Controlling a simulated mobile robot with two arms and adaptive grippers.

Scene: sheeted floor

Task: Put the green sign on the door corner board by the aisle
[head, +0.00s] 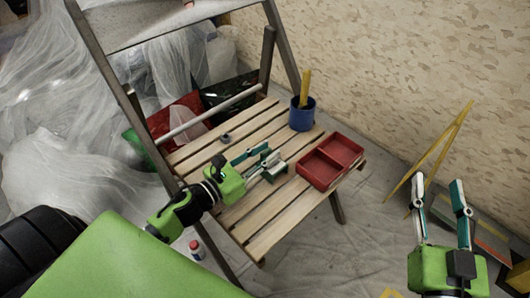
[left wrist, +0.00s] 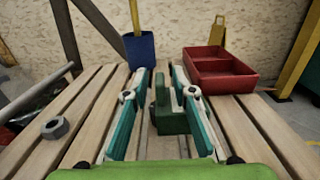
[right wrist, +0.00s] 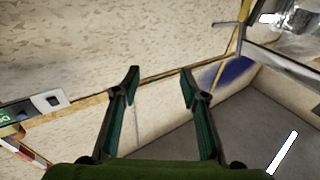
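A small dark-green block with an upright part (head: 276,170) is on the slatted wooden platform; I cannot tell if it is the green sign. My left gripper (head: 265,163) is open, low over the slats. In the left wrist view the green block (left wrist: 164,105) shows between its spread fingers (left wrist: 160,85), closer to the right finger; contact is unclear. My right gripper (head: 438,190) is open and empty, off to the right near the wall; its fingers also show in the right wrist view (right wrist: 160,80). A green patch (right wrist: 4,117) is at that view's left edge. I cannot identify the door corner board.
A red two-part tray (head: 329,160) and a blue cup (head: 302,116) with a yellow handle stand on the platform. A metal nut (head: 225,138) and a pale rod (head: 210,115) are at its left. Plastic-wrapped items are behind. Yellow strips (head: 432,155) lean against the wall.

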